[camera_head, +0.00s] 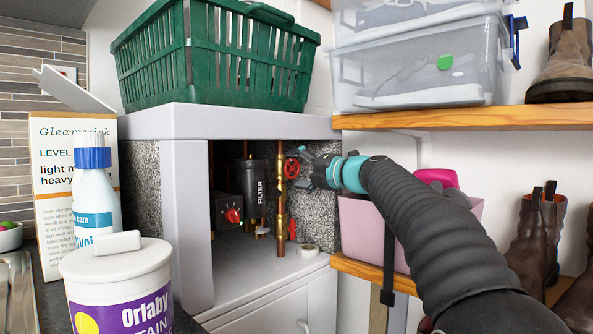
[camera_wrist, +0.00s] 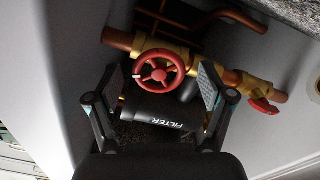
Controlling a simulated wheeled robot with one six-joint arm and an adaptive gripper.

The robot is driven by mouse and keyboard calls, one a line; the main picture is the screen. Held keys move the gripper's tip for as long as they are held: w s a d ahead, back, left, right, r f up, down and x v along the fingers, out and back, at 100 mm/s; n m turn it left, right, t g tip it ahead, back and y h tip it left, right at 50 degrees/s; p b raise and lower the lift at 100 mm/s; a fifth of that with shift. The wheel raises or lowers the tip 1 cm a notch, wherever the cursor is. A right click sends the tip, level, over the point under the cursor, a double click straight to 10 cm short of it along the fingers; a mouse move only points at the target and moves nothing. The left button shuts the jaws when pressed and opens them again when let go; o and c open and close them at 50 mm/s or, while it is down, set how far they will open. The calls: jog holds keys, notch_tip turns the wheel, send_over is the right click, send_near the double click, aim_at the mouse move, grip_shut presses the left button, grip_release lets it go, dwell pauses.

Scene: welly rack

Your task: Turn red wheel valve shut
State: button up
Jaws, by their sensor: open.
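The red wheel valve (camera_head: 291,168) sits on a vertical copper and brass pipe (camera_head: 281,208) inside an open grey cabinet. In the wrist view the wheel (camera_wrist: 159,73) is a spoked red ring with a small pale mark on its left rim, on a brass body. My gripper (camera_head: 305,167) has come in from the right and is beside the wheel. In the wrist view my gripper (camera_wrist: 157,95) is open, with one finger to each side of the wheel. I cannot tell whether either finger touches it.
A black filter canister (camera_head: 254,188) stands behind the pipe, and a box with a red knob (camera_head: 231,214) is to its left. A red lever (camera_wrist: 264,105) is farther along the pipe. A tape roll (camera_head: 308,250) lies on the cabinet floor. A pink bin (camera_head: 362,235) is at right.

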jog(key=v, duration=1.1)
jog(key=shift+s+d, duration=0.25)
